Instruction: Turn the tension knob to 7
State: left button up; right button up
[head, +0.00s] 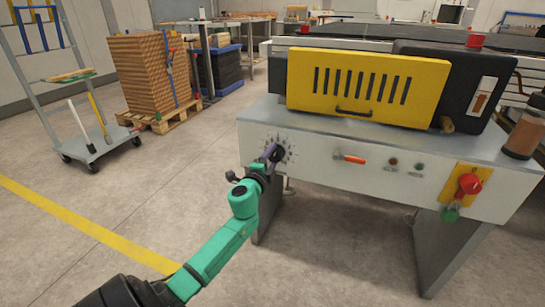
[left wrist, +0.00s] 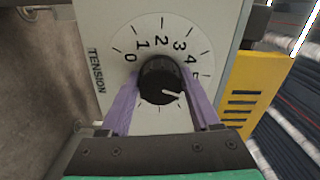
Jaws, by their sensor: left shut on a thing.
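The tension knob (left wrist: 160,80) is black and round, on a white dial plate (left wrist: 150,37) marked TENSION. Numbers 0 to 5 show around its top; the higher numbers are hidden by my gripper. The knob's white pointer line points right and slightly down in the left wrist view, just past the 5. My left gripper (left wrist: 160,92) is shut on the knob, one purple finger on each side. In the head view, my left gripper (head: 270,153) reaches the dial at the left end of the machine's front panel. My right gripper is not in view.
The panel (head: 330,163) also carries an orange-handled switch (head: 349,158), small red and green buttons and a red knob (head: 469,183) on a yellow plate. A yellow slotted guard (head: 365,85) sits above. A cart (head: 95,143) and a loaded pallet stand left; the floor between is clear.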

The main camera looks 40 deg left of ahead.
pick_arm(q)
jog(key=m, duration=0.3)
jog(key=shift+m, duration=0.4)
jog(key=m, duration=0.2)
jog(key=shift+d+m+p, duration=0.1)
jog(key=shift+m+p, duration=0.2)
jog(key=shift+m, duration=0.7)
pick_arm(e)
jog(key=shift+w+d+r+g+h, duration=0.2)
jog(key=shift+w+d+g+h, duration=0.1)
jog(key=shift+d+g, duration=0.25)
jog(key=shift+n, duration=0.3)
pick_arm(q)
jog(key=o, duration=1.4)
jog(key=shift+r, duration=0.1)
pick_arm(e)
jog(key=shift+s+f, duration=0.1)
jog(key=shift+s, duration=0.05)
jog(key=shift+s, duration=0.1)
